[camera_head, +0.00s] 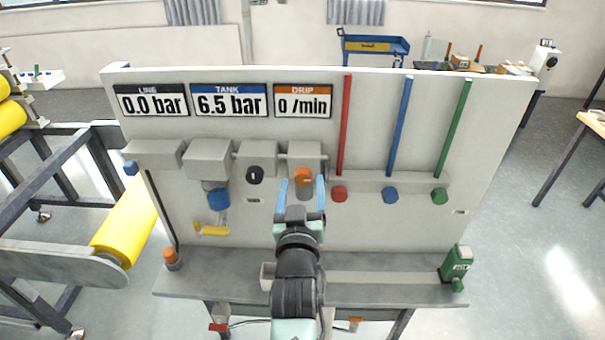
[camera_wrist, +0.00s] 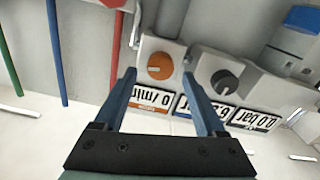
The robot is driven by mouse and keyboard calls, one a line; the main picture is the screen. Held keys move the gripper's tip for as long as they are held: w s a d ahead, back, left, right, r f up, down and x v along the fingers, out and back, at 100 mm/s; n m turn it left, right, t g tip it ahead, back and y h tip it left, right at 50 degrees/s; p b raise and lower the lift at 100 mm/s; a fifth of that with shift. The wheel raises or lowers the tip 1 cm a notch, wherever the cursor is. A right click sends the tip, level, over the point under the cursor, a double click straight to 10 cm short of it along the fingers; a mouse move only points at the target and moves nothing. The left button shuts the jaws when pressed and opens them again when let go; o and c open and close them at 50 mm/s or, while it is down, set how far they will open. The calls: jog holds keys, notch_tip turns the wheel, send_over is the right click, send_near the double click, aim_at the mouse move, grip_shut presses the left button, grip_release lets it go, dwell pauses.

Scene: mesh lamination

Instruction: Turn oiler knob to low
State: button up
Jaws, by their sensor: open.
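The orange oiler knob (camera_head: 303,175) sits on the rightmost grey block of the panel, below the orange DRIP display (camera_head: 303,101), which reads 0 /min. In the wrist view the orange knob (camera_wrist: 159,66) appears just beyond and between the fingertips, with a pale mark on its face. My gripper (camera_head: 302,186) is open and empty in front of the knob. Its two blue fingers (camera_wrist: 160,78) stand apart to the left and right of the knob. I cannot tell the depth gap between fingertips and knob, nor read the setting labels.
A black knob (camera_head: 255,175) is on the block to the left, with a blue part (camera_head: 218,198) and yellow lever (camera_head: 213,230) farther left. Red (camera_head: 339,194), blue (camera_head: 390,195) and green (camera_head: 439,196) fittings are to the right. A grey ledge (camera_head: 390,292) runs below the panel.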

aim_at(303, 177)
jog(key=shift+w, duration=1.3)
grip_shut()
